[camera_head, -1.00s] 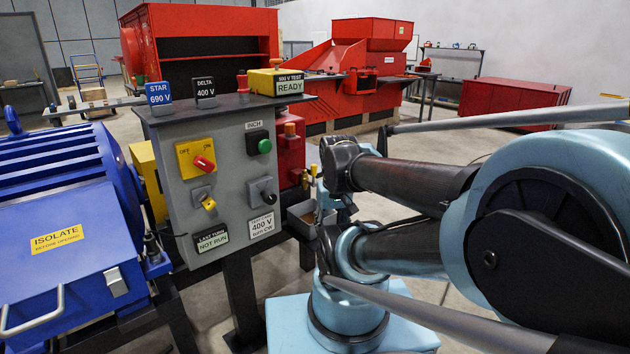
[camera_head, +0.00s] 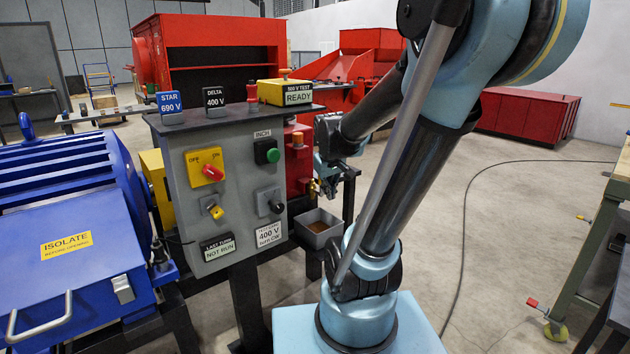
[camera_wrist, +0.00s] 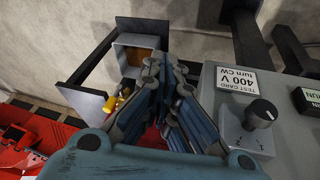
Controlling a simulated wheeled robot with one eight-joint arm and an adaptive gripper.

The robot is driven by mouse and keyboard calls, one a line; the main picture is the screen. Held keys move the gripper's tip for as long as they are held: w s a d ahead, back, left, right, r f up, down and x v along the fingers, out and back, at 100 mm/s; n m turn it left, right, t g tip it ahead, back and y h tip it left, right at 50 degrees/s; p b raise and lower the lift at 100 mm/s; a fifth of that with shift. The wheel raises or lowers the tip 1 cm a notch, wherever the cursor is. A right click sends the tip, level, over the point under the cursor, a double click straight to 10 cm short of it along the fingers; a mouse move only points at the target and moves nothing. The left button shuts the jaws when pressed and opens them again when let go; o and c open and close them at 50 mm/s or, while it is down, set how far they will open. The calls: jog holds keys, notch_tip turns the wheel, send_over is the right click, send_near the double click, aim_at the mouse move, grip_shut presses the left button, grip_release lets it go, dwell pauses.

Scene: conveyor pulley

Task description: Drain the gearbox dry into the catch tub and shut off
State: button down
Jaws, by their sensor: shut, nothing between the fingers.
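The red gearbox (camera_head: 298,165) stands behind the right edge of the grey control panel, mostly hidden by it. A small brass tap with a yellow part (camera_head: 313,188) is low on its right side; it also shows in the wrist view (camera_wrist: 117,103). I cannot tell how its handle is set, and no stream is visible. The grey catch tub (camera_head: 325,240) sits below the tap with brown contents in it; it also shows in the wrist view (camera_wrist: 122,62). My gripper (camera_wrist: 166,70) is shut and empty, close beside the tap, with contact unclear.
The grey control panel (camera_head: 225,215) with knobs and cards stands left of the tap, close to my gripper. A dark frame post (camera_head: 348,195) is near the tub. The blue motor (camera_head: 70,250) is at left. Open floor (camera_head: 500,230) lies to the right, crossed by a cable.

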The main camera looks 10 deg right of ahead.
jog(key=w+a+f+n+t, duration=0.1)
jog(key=w+a+n, duration=0.1)
jog(key=w, duration=1)
jog(key=w+a+f+n+t, duration=0.1)
jog(key=w+t, duration=0.1)
jog(key=w, duration=1)
jog(key=w+d+f, duration=0.3)
jog(key=w+f, duration=0.4)
jog(key=shift+w+d+f, duration=0.2)
jog(key=shift+w+d, duration=0.15)
jog(key=shift+w, duration=0.05)
jog(key=shift+a, duration=0.1)
